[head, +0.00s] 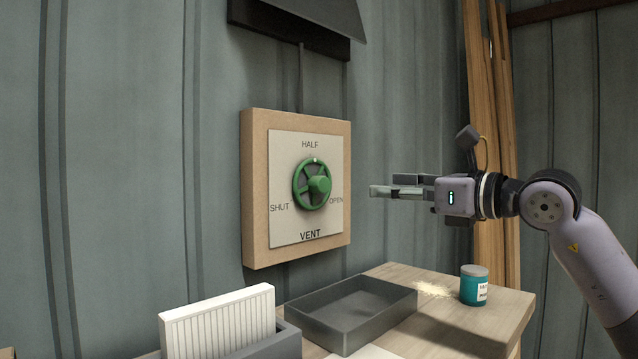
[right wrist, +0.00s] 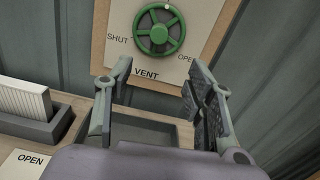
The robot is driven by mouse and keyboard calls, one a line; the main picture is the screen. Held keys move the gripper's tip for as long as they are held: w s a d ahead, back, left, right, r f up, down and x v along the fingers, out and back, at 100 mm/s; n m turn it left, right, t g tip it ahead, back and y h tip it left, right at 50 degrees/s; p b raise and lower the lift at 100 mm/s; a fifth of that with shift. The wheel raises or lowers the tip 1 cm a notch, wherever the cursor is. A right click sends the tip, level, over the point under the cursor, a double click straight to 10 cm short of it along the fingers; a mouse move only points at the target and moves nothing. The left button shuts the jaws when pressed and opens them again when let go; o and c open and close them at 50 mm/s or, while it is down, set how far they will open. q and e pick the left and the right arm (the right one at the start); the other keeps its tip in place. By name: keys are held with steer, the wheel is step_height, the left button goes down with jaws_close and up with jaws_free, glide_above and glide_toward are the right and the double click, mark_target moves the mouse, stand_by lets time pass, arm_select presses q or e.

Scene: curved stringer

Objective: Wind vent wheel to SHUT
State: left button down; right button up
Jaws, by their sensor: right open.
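The green vent wheel (head: 313,184) is mounted on a plate (head: 290,228) marked SHUT at left, HALF at top, OPEN at right and VENT below. A small white mark on the wheel's rim sits at the top, near HALF. The wheel also shows at the top of the right wrist view (right wrist: 159,30). My right gripper (head: 382,186) is to the right of the wheel and apart from it, with its fingers pointing left. In the right wrist view its fingers (right wrist: 155,95) are spread and empty. My left gripper is not seen.
Below the wheel is a wooden bench (head: 445,325) with an empty grey tray (head: 395,311) and a teal jar (head: 469,291). A white ribbed panel (head: 220,325) stands in a grey holder at the left. Wooden planks (head: 480,80) lean at the back right. The space before the wheel is clear.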

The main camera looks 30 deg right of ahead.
mark_target(325, 185)
steer(key=p+x, duration=0.3)
steer(key=x, duration=0.3)
steer(key=p+x, duration=0.3)
steer(key=x, duration=0.4)
steer(key=shift+a+r, duration=0.1)
steer(key=shift+r, duration=0.1)
steer(key=shift+p+x, duration=0.5)
steer(key=shift+x, duration=0.6)
steer(key=shift+w+a+f, duration=0.1)
steer(key=shift+w+f, duration=0.05)
steer(key=shift+w, duration=0.3)
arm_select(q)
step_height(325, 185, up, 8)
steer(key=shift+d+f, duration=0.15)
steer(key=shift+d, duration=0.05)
arm_select(e)
steer(key=shift+c, duration=0.5)
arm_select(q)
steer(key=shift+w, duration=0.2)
arm_select(e)
steer(key=c, duration=1.1)
